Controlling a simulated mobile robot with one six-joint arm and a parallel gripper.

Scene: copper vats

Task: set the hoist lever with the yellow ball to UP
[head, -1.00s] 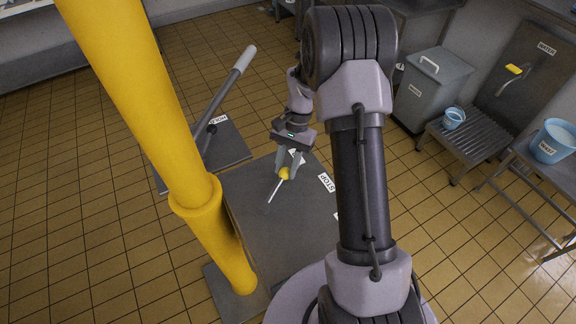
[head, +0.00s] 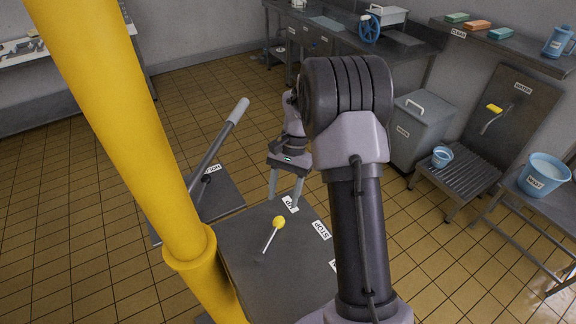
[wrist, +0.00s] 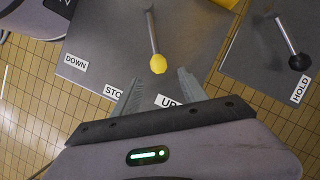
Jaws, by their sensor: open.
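The hoist lever's yellow ball (head: 279,222) sits on a thin metal rod rising from a dark grey plate (head: 238,247). The rod leans toward the UP label (head: 290,204), with the ball just short of that label. The STOP label (head: 322,230) lies to its right. In the wrist view the ball (wrist: 158,64) is close to the UP label (wrist: 168,101), while the DOWN label (wrist: 75,62) is farther left. My gripper (head: 284,202) is open and empty. Its fingertips (wrist: 159,80) are spread near the ball, apart from it.
A black-ball lever (wrist: 299,62) stands by a HOLD label (wrist: 300,87) on a neighbouring plate. A long lever with a pale grip (head: 238,111) rises left of my gripper. A thick yellow post (head: 120,110) stands at left. A grey bin (head: 420,130) and blue buckets (head: 543,174) are at right.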

